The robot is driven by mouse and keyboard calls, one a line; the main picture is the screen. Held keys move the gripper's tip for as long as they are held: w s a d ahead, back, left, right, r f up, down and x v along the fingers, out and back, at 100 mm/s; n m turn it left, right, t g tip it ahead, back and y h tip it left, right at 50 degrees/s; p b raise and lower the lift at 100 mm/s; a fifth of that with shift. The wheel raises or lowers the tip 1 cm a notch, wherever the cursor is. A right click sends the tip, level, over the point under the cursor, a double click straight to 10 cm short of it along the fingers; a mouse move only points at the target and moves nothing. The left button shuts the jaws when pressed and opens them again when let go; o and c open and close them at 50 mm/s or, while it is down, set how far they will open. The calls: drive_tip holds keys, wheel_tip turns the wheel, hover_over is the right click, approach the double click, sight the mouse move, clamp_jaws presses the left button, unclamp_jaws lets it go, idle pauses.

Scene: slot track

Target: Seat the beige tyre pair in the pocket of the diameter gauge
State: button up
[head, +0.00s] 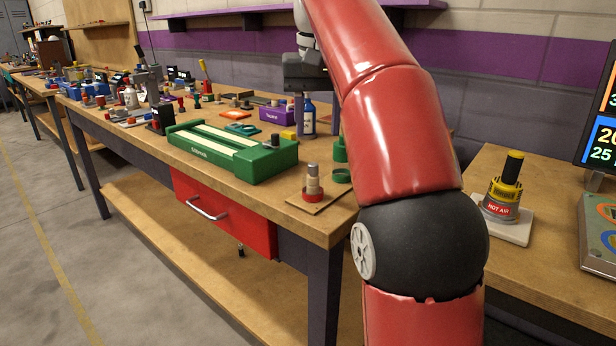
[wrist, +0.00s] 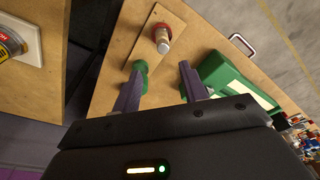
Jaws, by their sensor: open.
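A beige cylindrical piece with a grey top, which looks like the beige tyre pair (head: 313,182), stands upright in a red ring on a small wooden board (head: 327,203) near the bench's front corner. It also shows in the wrist view (wrist: 162,42), beyond my fingertips. My gripper (head: 317,130) is open above the bench, behind and above that piece, with nothing seen between its fingers (wrist: 161,70). The diameter gauge cannot be told for sure; a green ring (head: 341,176) lies beside the board, with a green cylinder (head: 340,150) behind it, partly hidden by my arm.
A green box with pale strips (head: 225,150) stands left of the piece. A hot-air tool (head: 503,190) stands on the right bench. Small items crowd the far left.

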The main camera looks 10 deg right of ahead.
sight(313, 164)
drive_tip(key=shift+w+a+f+b, duration=0.1)
drive_tip(key=shift+a+f+b, duration=0.1)
drive_tip(key=shift+f, duration=1.5)
drive_tip(key=shift+w+a+f+b, duration=0.1)
drive_tip(key=shift+a+f+b, duration=0.1)
drive_tip(key=shift+f, duration=1.5)
drive_tip(key=shift+c, duration=0.3)
clamp_jaws()
